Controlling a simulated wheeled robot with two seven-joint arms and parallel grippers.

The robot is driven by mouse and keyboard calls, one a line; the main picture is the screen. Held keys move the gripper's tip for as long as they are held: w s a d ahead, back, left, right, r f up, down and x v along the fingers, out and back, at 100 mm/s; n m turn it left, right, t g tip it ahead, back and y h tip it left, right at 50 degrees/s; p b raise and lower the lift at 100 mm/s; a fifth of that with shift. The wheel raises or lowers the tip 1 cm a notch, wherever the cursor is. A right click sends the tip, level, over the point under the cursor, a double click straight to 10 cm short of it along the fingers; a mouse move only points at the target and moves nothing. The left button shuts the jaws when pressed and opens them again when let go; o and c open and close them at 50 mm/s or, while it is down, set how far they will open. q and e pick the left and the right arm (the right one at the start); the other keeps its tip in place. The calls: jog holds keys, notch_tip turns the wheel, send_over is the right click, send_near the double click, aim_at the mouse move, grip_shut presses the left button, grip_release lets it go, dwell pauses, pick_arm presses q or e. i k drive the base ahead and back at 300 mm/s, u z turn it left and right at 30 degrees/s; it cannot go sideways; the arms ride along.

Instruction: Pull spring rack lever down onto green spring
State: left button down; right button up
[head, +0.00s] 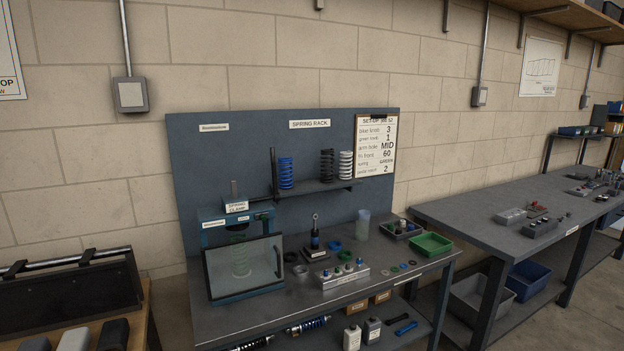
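A green spring (240,258) stands upright inside a teal press-like frame (212,225) labelled as a spring clamp, behind a tilted clear guard (222,272). The spring rack shelf (318,187) on the dark back panel holds a blue spring (286,173), a black spring (327,166) and a white spring (345,165). A dark upright post (275,174) stands at its left end. Neither gripper is in view.
The workbench (335,305) carries a shock part (315,236), a block with knobs (345,274), a clear cylinder (362,225), a green tray (430,244) and small rings. A second bench (470,220) stands at right. A dark case (70,300) is at left.

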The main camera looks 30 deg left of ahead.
aim_at(276, 194)
jog(key=k, duration=0.6)
jog(key=u, duration=0.5)
jog(key=i, duration=1.3)
jog(key=z, duration=0.55)
